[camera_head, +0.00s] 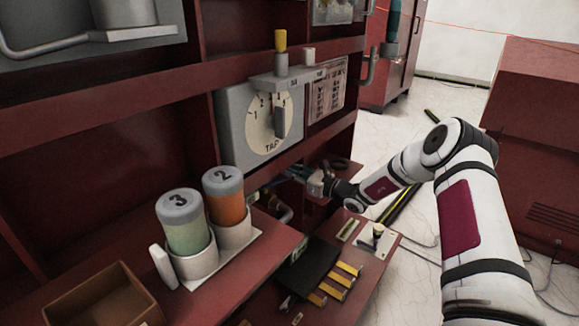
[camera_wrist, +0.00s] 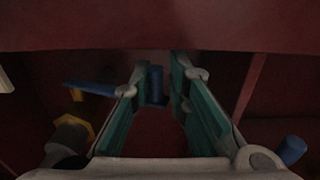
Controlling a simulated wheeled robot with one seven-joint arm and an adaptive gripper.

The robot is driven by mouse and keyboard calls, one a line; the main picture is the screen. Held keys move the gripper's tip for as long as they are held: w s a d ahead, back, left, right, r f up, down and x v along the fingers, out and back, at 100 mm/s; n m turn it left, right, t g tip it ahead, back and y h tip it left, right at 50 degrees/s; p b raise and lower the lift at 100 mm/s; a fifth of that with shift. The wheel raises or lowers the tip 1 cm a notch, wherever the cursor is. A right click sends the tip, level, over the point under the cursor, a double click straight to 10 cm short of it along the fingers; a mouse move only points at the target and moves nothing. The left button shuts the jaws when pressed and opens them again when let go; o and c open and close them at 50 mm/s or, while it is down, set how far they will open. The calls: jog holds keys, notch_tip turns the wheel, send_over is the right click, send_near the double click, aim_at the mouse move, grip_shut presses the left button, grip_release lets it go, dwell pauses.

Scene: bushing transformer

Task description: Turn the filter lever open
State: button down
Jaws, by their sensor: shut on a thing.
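In the wrist view, a blue lever part (camera_wrist: 155,86) stands upright between the tips of my gripper (camera_wrist: 160,82). The gripper's green-padded fingers are shut on this part. Its lower end and its mount are dark and hard to make out. In the head view, my gripper (camera_head: 302,174) reaches into the low space of the red cabinet, below the TAP dial. There the fingertips and the lever are small and partly hidden among pipes.
A second blue handle (camera_wrist: 92,88) with a yellow fitting (camera_wrist: 82,133) is at left in the wrist view. A blue cylinder (camera_wrist: 291,150) is at right. A red beam (camera_wrist: 160,25) crosses above my fingers. Pipes (camera_head: 284,213) lie beside my gripper; numbered canisters (camera_head: 186,228) stand on the shelf.

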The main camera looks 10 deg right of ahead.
jog(key=s+a+m+t+h+p, duration=0.4)
jog(key=s+m+h+p, duration=0.3)
jog(key=p, duration=1.1)
jog(key=s+h, duration=0.3)
jog(key=s, duration=0.1)
jog(key=shift+s+p, duration=0.2)
jog(key=shift+p, duration=0.1)
jog(key=shift+m, duration=0.3)
jog(key=shift+a, duration=0.1)
jog(key=c, duration=1.7)
grip_release()
jog(key=shift+o, duration=0.2)
